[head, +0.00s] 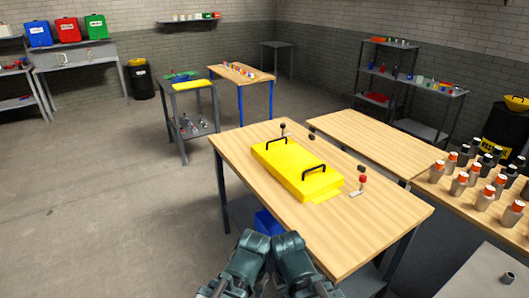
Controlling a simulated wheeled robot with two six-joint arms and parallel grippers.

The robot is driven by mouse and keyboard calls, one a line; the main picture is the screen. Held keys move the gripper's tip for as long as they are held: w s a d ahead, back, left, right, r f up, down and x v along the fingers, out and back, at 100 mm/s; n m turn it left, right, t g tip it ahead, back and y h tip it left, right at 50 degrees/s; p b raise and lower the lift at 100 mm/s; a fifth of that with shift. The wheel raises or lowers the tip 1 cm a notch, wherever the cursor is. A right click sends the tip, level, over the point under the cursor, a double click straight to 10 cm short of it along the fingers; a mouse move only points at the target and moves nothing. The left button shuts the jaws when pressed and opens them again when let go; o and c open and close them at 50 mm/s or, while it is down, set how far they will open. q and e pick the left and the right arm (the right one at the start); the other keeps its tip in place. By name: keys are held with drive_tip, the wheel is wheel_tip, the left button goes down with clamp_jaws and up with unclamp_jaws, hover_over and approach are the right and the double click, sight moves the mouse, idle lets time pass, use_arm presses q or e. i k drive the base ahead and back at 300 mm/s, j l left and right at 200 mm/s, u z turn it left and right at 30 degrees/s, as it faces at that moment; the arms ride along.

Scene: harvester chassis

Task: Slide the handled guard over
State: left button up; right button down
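The yellow guard (296,170) is a long, low box lying on the wooden table (233,149) in the middle of the head view. It has two black handles on top, one near its far left end (276,141) and one near its near right end (313,170). A small flat yellow piece (327,197) shows at its near right edge. Dark teal links of my two arms show at the bottom centre, short of the table's near edge and apart from the guard. I cannot make out gripper fingers on either arm.
A red-topped knob (363,179) stands right of the guard, with small dark posts along the far side. A second, bare wooden table (375,138) lies behind. Several orange-capped bottles (459,183) stand at the right. Open floor (90,200) lies to the left.

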sight(294, 160)
drive_tip(key=i+j+z, duration=0.1)
drive_tip(key=i+j, duration=0.5)
drive_tip(key=i, duration=0.2)
drive_tip(key=i+j, duration=0.7)
drive_tip(key=i+l+z, duration=0.05)
drive_tip(key=i, duration=0.05)
